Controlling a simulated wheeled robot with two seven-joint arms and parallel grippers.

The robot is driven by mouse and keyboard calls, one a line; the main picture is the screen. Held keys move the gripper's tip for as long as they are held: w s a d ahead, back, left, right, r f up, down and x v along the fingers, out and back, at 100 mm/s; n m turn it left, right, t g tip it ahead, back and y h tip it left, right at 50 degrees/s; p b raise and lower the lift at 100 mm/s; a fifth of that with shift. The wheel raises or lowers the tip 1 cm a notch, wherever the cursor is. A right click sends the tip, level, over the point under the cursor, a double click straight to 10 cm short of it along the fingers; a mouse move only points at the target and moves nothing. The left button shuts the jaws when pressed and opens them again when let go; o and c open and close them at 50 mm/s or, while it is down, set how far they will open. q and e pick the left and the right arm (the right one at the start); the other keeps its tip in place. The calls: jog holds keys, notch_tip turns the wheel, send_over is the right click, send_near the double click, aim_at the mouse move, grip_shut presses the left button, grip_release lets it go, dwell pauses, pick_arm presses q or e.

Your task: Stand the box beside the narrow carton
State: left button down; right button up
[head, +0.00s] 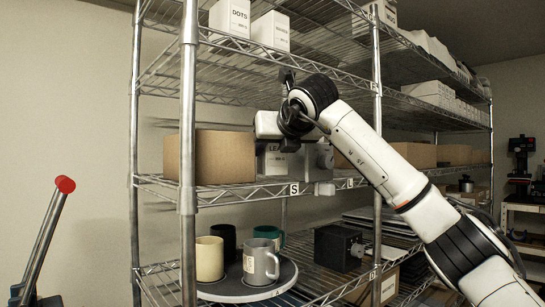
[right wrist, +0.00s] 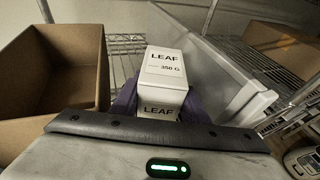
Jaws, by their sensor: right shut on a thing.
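The white box labelled LEAF (right wrist: 165,68) is between the fingers of my right gripper (right wrist: 160,102), which is shut on it. In the head view the box (head: 271,161) is upright at the middle shelf, partly hidden by my right gripper (head: 288,152). I cannot tell whether its base touches the shelf. A brown open carton (head: 226,157) stands left of the box, with a gap in the wrist view (right wrist: 50,70). Another brown carton (right wrist: 285,45) is farther right. I cannot tell which is the narrow carton. My left gripper is not in view.
The wire middle shelf (head: 239,193) carries S and L tags. Shelf posts (head: 188,110) stand in front. Several mugs stand on a round tray (head: 240,290) below. A red-capped lever (head: 65,185) rises at left.

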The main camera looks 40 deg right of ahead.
jog(key=shift+f, duration=0.45)
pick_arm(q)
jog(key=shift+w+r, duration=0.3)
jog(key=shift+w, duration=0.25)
pick_arm(e)
jog(key=shift+f, duration=0.1)
jog(key=o, duration=1)
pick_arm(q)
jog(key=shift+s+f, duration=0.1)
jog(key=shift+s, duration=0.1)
pick_arm(e)
jog(key=shift+o, duration=0.2)
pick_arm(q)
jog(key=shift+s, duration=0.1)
